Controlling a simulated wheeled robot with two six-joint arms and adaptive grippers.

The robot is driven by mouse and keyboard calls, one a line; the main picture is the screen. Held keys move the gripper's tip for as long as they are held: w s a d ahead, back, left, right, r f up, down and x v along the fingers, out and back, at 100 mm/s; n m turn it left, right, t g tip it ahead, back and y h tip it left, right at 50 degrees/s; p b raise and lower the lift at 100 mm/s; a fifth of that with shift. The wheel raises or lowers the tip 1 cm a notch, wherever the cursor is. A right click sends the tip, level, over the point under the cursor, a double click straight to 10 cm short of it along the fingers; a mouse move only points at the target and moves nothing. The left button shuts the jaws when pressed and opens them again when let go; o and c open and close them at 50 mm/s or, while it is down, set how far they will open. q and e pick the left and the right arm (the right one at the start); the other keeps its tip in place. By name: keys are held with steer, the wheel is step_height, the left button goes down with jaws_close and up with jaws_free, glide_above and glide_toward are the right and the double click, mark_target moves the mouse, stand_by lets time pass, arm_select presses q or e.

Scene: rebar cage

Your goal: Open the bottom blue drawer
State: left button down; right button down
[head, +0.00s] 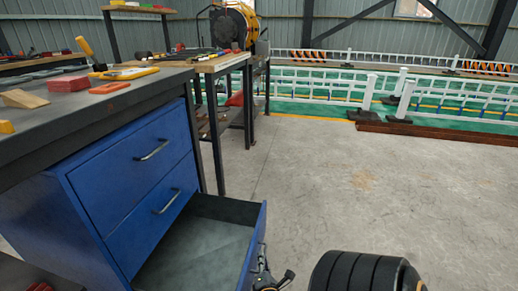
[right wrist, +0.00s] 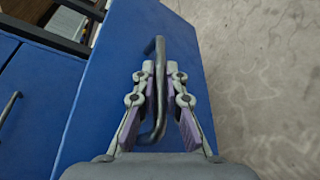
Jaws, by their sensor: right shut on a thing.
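The blue drawer cabinet (head: 120,190) stands under the workbench at the left of the head view. Its bottom drawer (head: 200,250) is pulled well out, and the grey inside looks empty. The two drawers above it are shut. My right gripper (head: 266,277) is at the front of the bottom drawer, low in the head view. In the right wrist view its fingers (right wrist: 160,85) are shut around the grey bar handle (right wrist: 159,60) on the blue drawer front (right wrist: 115,80). My left gripper is not in view.
The workbench (head: 60,107) above holds a red block (head: 68,84), a wooden wedge (head: 22,99) and tools. A second table (head: 225,62) stands behind. Open concrete floor (head: 340,185) lies to the right, with white railings (head: 330,88) farther back.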

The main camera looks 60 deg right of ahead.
steer(key=c, duration=1.7)
jaws_free()
steer(key=v, duration=1.2)
